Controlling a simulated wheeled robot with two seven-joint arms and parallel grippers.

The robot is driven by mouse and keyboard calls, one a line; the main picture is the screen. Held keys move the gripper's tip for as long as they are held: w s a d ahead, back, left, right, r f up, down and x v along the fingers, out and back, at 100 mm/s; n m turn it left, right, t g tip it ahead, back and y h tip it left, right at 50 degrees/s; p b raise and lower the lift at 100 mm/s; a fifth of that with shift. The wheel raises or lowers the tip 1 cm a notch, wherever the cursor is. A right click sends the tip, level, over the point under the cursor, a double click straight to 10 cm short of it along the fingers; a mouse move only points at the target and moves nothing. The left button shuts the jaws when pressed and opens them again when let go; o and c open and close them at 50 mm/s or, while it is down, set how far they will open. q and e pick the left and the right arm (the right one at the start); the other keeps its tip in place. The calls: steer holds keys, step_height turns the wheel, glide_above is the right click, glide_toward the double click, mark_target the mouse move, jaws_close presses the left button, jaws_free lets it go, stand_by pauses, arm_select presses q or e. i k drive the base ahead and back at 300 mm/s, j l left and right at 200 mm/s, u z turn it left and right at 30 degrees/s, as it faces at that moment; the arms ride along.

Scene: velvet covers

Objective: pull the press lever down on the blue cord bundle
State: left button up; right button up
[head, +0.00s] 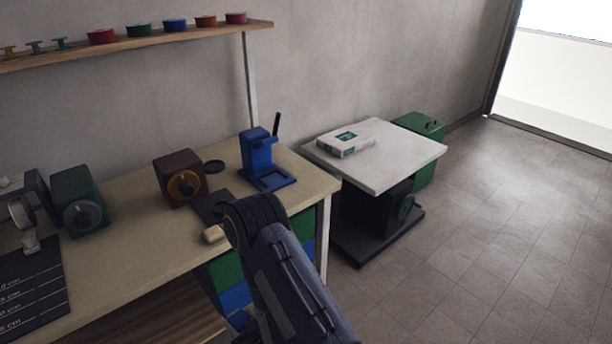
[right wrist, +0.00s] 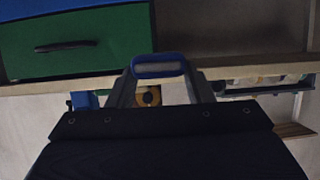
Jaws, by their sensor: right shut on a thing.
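The blue press (head: 258,160) stands on the right end of the workbench, its black lever (head: 277,125) pointing up and leaning slightly right. Its base plate looks bare. My right gripper (right wrist: 160,80) is shut on a blue loop with a grey middle, which looks like the blue cord bundle (right wrist: 160,66). In the head view my right arm reaches over the bench's front edge, left of and nearer than the press, and hides the fingertips and the bundle. Part of the press (right wrist: 84,102) shows small in the right wrist view. My left gripper is not in view.
A brown box with a dial (head: 181,178), a dark pad (head: 212,206) and a tan piece (head: 212,234) are left of the press. Green and blue drawers (head: 226,270) sit under the bench. A white-topped stand (head: 400,160) is at the right.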

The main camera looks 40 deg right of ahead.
mark_target(273, 181)
steer(key=i+l+z, duration=0.1)
steer(key=l+z, duration=0.2)
steer(key=z, duration=0.2)
steer(key=i+l+z, duration=0.15)
steer(key=l+z, duration=0.15)
steer(key=z, duration=0.15)
steer(key=i+l+z, duration=0.2)
steer(key=z, duration=0.3)
steer(key=i+l+z, duration=0.15)
steer(key=z, duration=0.35)
steer(key=i+l+z, duration=0.1)
steer(key=i+z, duration=0.55)
steer(key=i+l+u, duration=0.1)
steer(key=i+u, duration=0.35)
steer(key=i+l+u, duration=0.15)
steer(key=u, duration=0.35)
steer(key=i+u, duration=0.15)
steer(key=u, duration=0.3)
steer(key=i+l+u, duration=0.15)
steer(key=u, duration=0.35)
steer(key=i+l+u, duration=0.15)
steer(key=u, duration=0.3)
steer(key=i+l+u, duration=0.1)
steer(key=l+u, duration=0.15)
steer(key=u, duration=0.2)
steer(key=l+u, duration=0.25)
steer(key=u, duration=0.25)
steer(key=i, duration=0.05)
